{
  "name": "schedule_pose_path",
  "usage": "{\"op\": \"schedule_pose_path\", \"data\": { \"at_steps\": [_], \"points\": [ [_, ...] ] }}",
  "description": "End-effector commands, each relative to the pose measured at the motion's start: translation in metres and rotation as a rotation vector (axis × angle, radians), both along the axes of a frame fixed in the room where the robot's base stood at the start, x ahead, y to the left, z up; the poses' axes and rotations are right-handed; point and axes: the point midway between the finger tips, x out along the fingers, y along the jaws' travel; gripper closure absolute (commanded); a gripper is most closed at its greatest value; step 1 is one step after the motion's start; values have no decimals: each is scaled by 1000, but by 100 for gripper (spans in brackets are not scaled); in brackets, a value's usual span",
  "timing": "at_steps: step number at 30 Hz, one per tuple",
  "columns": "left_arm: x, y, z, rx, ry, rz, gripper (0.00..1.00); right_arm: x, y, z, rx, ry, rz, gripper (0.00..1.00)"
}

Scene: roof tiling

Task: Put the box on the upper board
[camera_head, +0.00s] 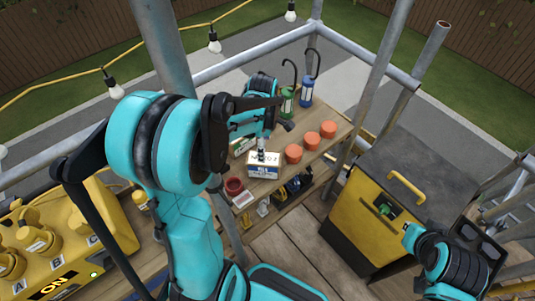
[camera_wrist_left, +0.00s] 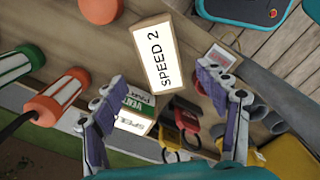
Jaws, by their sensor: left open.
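A small box (camera_head: 263,166) with a white label on top and a blue front sits on the upper board (camera_head: 325,150), a wooden tabletop. In the left wrist view a box labelled "SPEED 2" (camera_wrist_left: 160,55) lies ahead of the fingers, slightly toward the top of the picture. My left gripper (camera_head: 262,146) is above the box in the head view. Its two fingers are spread apart with nothing between them in the left wrist view (camera_wrist_left: 163,105). Part of my right arm shows at the lower right; its fingers cannot be made out.
Several orange cups (camera_head: 311,139) stand right of the box. A green lantern (camera_head: 287,102) and a blue lantern (camera_head: 306,92) stand behind. A green-labelled box (camera_wrist_left: 135,112) is close to the left finger. A yellow cabinet (camera_head: 375,215) and metal scaffold poles stand right.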

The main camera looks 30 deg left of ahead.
Motion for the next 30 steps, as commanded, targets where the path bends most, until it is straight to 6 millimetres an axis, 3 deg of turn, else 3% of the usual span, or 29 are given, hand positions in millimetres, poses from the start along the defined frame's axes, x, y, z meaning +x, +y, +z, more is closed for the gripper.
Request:
{"op": "schedule_pose_path", "data": {
  "at_steps": [5, 9, 13, 18, 24, 30],
  "points": [
    [-19, -24, 36, 43, -101, -341, 27, 0, 0, 0, 0, 0, 0, 100],
    [-44, -51, 67, 136, -218, -771, 27, 0, 0, 0, 0, 0, 0, 100],
    [-69, -73, 86, 264, -310, -1164, 27, 0, 0, 0, 0, 0, 0, 100],
    [-95, -92, 96, 449, -380, -1576, 27, 0, 0, 0, 0, 0, 0, 100],
    [-108, -102, 98, 585, -404, -1812, 27, 0, 0, 0, 0, 0, 0, 100],
    [-109, -104, 99, 606, -405, -1845, 27, 0, 0, 0, 0, 0, 0, 100]
  ]
}}
